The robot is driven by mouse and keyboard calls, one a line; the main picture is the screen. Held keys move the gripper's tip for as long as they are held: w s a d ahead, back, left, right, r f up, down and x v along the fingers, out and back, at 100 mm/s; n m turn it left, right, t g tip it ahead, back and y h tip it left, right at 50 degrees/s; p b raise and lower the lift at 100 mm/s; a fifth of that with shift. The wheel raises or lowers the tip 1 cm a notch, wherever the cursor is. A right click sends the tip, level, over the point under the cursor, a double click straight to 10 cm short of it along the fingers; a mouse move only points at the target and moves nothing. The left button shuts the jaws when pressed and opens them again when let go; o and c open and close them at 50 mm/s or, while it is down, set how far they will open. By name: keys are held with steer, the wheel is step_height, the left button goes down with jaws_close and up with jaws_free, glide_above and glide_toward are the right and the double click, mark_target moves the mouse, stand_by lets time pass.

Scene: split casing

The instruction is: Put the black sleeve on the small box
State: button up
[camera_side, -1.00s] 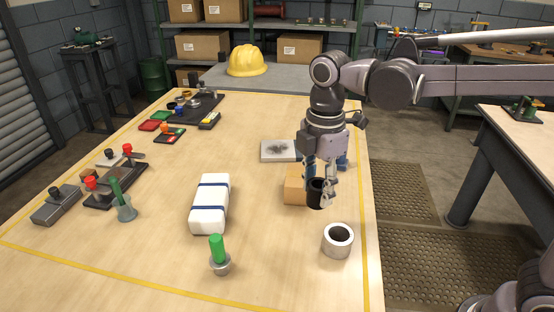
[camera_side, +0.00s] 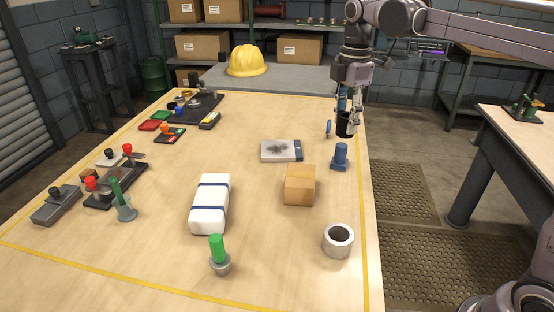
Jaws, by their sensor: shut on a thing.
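My gripper (camera_side: 350,112) is at the far right part of the table in the side view. It is shut on the black sleeve (camera_side: 344,124) and holds it upright. The sleeve looks raised above the table, but its exact height is hard to tell. The small box (camera_side: 300,185), a light brown cardboard box, sits on the table nearer the camera and to the left of the gripper. Its top is bare, and the sleeve is well apart from it.
A blue part (camera_side: 340,157) stands between the gripper and the small box. A grey plate (camera_side: 281,151) lies behind the box.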

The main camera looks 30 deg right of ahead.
steer(key=w+a+f, duration=0.1)
steer(key=a+f, duration=0.1)
steer(key=a, duration=0.1)
steer(key=w+a+f, duration=0.1)
steer(key=a+f, duration=0.1)
steer(key=a, duration=0.1)
steer(key=w+a+f, duration=0.2)
steer(key=a, duration=0.1)
steer(key=shift+a+f, duration=0.15)
steer(key=shift+a, duration=0.15)
steer(key=shift+f, duration=1.95)
steer(key=shift+f, duration=0.1)
steer(key=o, duration=1.3)
step_height(320, 180, up, 12)
steer(key=s+d+f+m+t, duration=0.3)
steer(key=s+f+m, duration=0.3)
steer(key=s, duration=0.4)
steer(key=s+d+f+m+t, duration=0.4)
steer(key=s+f+m, duration=0.2)
steer(key=s+m, duration=0.3)
steer(key=shift+s+f, duration=0.25)
steer(key=shift+s, duration=0.35)
